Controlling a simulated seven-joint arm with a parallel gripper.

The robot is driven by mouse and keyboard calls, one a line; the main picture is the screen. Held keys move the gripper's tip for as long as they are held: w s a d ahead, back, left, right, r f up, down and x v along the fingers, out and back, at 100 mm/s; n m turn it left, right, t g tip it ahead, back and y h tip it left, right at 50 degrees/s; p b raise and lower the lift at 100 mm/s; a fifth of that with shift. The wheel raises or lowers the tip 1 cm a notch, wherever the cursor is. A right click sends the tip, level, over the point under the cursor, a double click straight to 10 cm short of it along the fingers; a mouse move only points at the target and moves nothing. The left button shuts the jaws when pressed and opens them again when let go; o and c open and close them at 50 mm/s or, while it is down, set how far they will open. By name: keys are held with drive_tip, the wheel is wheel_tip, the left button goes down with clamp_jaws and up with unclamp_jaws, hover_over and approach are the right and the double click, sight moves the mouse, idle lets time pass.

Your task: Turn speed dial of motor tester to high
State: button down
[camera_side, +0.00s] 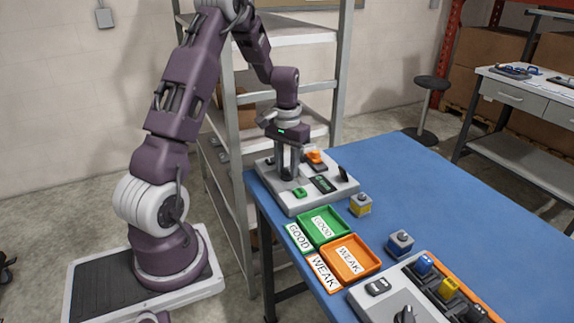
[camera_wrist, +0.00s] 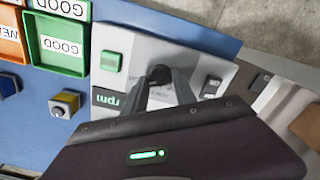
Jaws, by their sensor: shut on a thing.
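The motor tester (camera_side: 297,207) is a light grey box at the far-left corner of the blue table. It also shows in the wrist view (camera_wrist: 120,40). It has a green button (camera_wrist: 112,60) and a dark display reading "rpm" (camera_wrist: 107,98). My gripper (camera_side: 288,174) points down over the tester and is shut on a dark knob, which I take to be the speed dial (camera_wrist: 160,73). In the wrist view, the fingers (camera_wrist: 168,88) flank the knob and hide much of it. The dial's pointer and setting cannot be read.
An orange part (camera_side: 314,157) stands on the tester's far side. Yellow (camera_side: 360,205) and blue (camera_side: 400,243) motors stand in front. Green GOOD (camera_side: 309,238) and orange WEAK (camera_side: 371,268) trays lie nearby, with a dispenser row (camera_side: 448,284) at front right. A metal shelf (camera_side: 341,75) stands behind. The right of the table is clear.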

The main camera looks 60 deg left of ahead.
sight(287, 170)
drive_tip(key=c, duration=1)
unclamp_jaws()
wheel_tip(287, 170, up, 7)
drive_tip(key=shift+r, duration=0.1)
drive_tip(key=s+d+r+m+t, duration=0.25)
drive_tip(key=d+r, duration=0.35)
drive_tip(key=d, duration=0.3)
drive_tip(key=s+d+r+m+t, duration=0.1)
drive_tip(key=s+d+r, duration=0.3)
drive_tip(key=d+r, duration=0.4)
drive_tip(key=s+d+f+m+t, duration=0.1)
drive_tip(key=s+d+m+t, duration=0.1)
drive_tip(key=s+d, duration=0.7)
drive_tip(key=s, duration=0.3)
drive_tip(key=shift+f, duration=0.2)
